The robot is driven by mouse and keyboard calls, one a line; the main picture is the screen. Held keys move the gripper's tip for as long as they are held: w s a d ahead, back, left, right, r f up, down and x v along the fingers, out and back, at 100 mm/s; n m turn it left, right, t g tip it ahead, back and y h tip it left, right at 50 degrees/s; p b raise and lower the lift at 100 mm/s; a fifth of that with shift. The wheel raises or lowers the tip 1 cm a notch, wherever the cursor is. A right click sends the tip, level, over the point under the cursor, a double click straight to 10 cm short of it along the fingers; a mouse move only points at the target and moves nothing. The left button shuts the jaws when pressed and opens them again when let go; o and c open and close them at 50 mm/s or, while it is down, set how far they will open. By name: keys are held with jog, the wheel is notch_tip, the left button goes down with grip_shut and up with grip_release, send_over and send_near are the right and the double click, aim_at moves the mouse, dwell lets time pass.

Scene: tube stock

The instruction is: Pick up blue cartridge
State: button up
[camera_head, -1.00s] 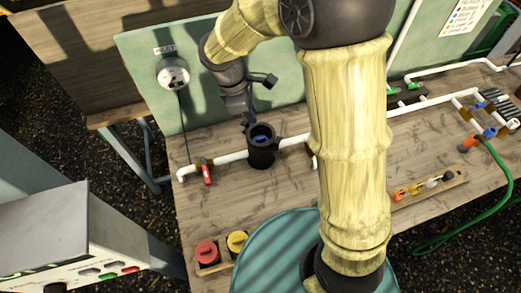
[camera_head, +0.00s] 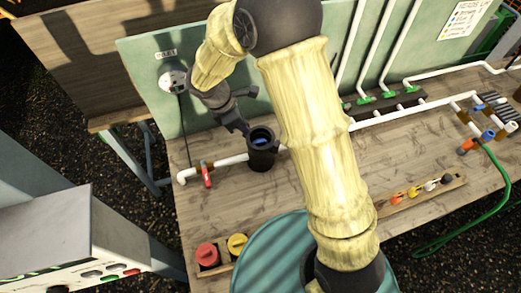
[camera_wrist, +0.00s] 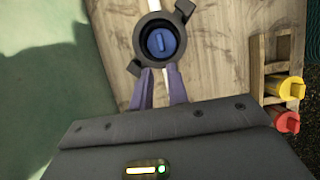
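The blue cartridge (camera_head: 262,142) sits down inside an upright black housing (camera_head: 262,158) on the white pipe line; only its top shows. In the wrist view the round blue top with a raised bar (camera_wrist: 161,43) lies within the ring of the black housing (camera_wrist: 142,37). My gripper (camera_wrist: 160,72) is open and empty, its two fingers apart just below the housing in that picture. In the head view my gripper (camera_head: 238,127) is above and left of the housing's mouth. I cannot tell whether the fingers touch the housing.
A red cartridge (camera_head: 207,255) and a yellow cartridge (camera_head: 237,243) stand in a wooden holder at the bench's front. A red valve handle (camera_head: 207,174) is on the white pipe (camera_head: 228,160). A green panel (camera_head: 150,80) rises behind. A small rack (camera_head: 425,193) lies at right.

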jog(key=p, duration=0.1)
send_over(260, 141)
jog(key=a, duration=0.3)
jog(key=f, duration=0.5)
jog(key=shift+s+d+f, duration=0.1)
jog(key=shift+s+f, duration=0.15)
jog(key=shift+s, duration=0.1)
jog(key=shift+d+f+p, duration=0.2)
jog(key=shift+f+p, duration=0.05)
jog(key=shift+p, duration=0.05)
jog(key=shift+p+x, duration=0.8)
jog(key=shift+x, duration=1.5)
jog(key=shift+d, duration=0.15)
jog(key=shift+r, duration=0.1)
grip_shut()
